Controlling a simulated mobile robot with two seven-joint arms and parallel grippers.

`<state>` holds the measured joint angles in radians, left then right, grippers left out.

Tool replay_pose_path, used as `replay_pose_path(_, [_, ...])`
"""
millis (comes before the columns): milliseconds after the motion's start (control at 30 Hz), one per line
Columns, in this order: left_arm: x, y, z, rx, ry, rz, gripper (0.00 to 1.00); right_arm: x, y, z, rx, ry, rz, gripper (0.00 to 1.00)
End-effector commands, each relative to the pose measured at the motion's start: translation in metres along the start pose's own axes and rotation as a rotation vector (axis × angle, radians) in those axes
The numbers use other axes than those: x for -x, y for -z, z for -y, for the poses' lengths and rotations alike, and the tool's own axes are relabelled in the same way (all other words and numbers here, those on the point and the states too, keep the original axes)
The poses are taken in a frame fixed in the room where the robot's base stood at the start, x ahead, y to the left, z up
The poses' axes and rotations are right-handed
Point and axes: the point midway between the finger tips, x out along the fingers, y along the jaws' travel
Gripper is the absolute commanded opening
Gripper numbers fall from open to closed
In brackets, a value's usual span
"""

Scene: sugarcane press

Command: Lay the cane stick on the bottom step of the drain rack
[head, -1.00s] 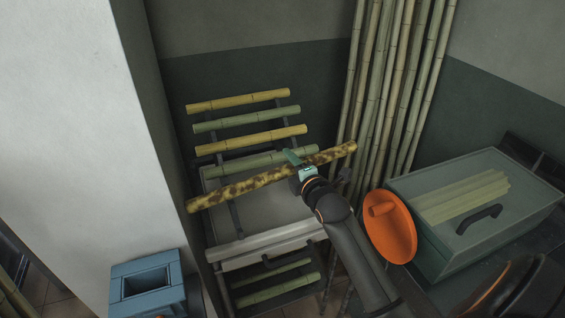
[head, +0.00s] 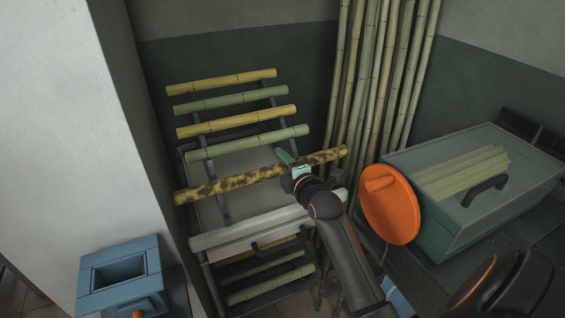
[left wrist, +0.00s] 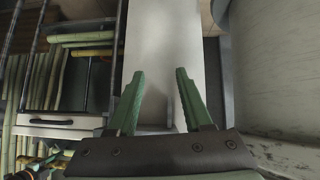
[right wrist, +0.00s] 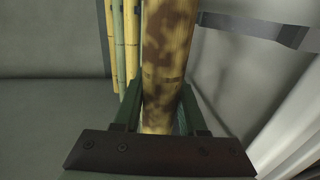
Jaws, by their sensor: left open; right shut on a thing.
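The cane stick (head: 236,180), yellow with dark brown mottling, is held crosswise in front of the drain rack (head: 223,207) in the head view. My right gripper (head: 296,168) is shut on it right of its middle; the right wrist view shows the stick (right wrist: 164,60) between the fingers. Several yellow and green sticks lie on the rack's upper steps, above the held stick in the picture. The stick's right end sits higher than its left. I cannot tell whether it touches the bottom step. My left gripper (left wrist: 158,75) is open and empty in the left wrist view.
A pale tray front (head: 250,228) stands below the rack. Tall canes (head: 375,80) lean right of it. An orange disc (head: 390,215) and a green lidded box (head: 445,220) are at right. A blue open-topped box (head: 120,275) is at lower left, by a white wall (head: 60,130).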

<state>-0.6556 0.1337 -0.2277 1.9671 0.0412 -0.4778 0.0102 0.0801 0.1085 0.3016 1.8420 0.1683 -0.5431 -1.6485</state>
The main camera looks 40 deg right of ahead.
Motion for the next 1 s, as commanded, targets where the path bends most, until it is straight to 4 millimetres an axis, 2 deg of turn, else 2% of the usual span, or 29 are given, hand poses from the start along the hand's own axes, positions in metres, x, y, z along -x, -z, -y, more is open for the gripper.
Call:
replay_pose_path(33, [-0.008,-0.001,-0.001,-0.003,-0.006,-0.008,0.50,-0.002,0.000,0.008,-0.004,-0.007,0.000,0.00])
replay_pose_path(200, [-0.020,-0.004,-0.008,-0.010,-0.028,-0.010,0.50,-0.004,0.000,0.024,-0.003,-0.007,0.001,0.00])
replay_pose_path(500, [-0.025,-0.001,-0.009,-0.020,-0.033,-0.019,0.50,-0.008,0.000,0.046,0.001,-0.005,0.000,0.00])
replay_pose_path(733, [-0.025,-0.006,-0.006,-0.019,-0.026,-0.016,0.50,-0.010,0.000,0.055,0.000,-0.005,0.000,0.00])
replay_pose_path(1000, [-0.022,-0.010,-0.006,-0.017,-0.026,-0.008,0.50,-0.010,0.000,0.056,-0.001,-0.006,0.000,0.00])
